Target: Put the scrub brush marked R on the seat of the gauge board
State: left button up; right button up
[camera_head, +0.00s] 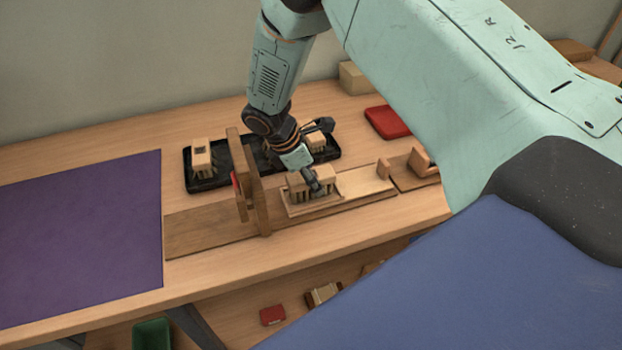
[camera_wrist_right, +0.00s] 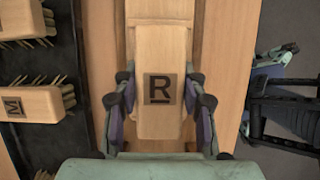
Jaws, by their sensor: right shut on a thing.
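The scrub brush marked R (camera_wrist_right: 160,88) is a pale wooden block with a dark square label, seen from above between my right gripper's fingers. In the head view the brush (camera_head: 325,178) has its bristles down, over a light wooden plate on the gauge board (camera_head: 195,232). I cannot tell whether it rests on the plate. The gauge board is a long brown base with an upright wooden gate (camera_head: 259,205) left of the brush. My right gripper (camera_head: 312,182) is shut on the brush; its fingers flank it in the wrist view (camera_wrist_right: 160,108). My left gripper is out of view.
A black tray (camera_head: 212,184) behind the board holds other brushes, one marked M (camera_wrist_right: 35,104). A red block (camera_head: 388,122) and a tan block (camera_head: 354,78) stand further back. A purple mat (camera_head: 80,235) covers the left table. Small items and a green bin (camera_head: 152,334) lie below.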

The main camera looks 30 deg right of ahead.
jog(key=shift+s+d+r, duration=0.1)
jog(key=shift+s+d, duration=0.05)
jog(key=shift+s, duration=0.1)
jog(key=shift+w+f, duration=0.4)
jog(key=o, duration=0.9)
jog(key=shift+w, duration=0.1)
jog(key=shift+o, duration=1.1)
jog(key=shift+s+r, duration=0.25)
jog(key=shift+s, duration=0.15)
jog(key=shift+w+f, duration=0.1)
jog(key=shift+w, duration=0.15)
jog(key=shift+w+a+r, duration=0.2)
jog(key=shift+r, duration=0.05)
jog(key=p+v, duration=0.1)
jog(key=v, duration=1)
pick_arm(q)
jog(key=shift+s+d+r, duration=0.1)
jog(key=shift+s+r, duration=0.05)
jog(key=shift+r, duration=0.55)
pick_arm(e)
jog(key=shift+s+a+r, duration=0.1)
jog(key=shift+s+r, duration=0.15)
jog(key=shift+r, duration=0.05)
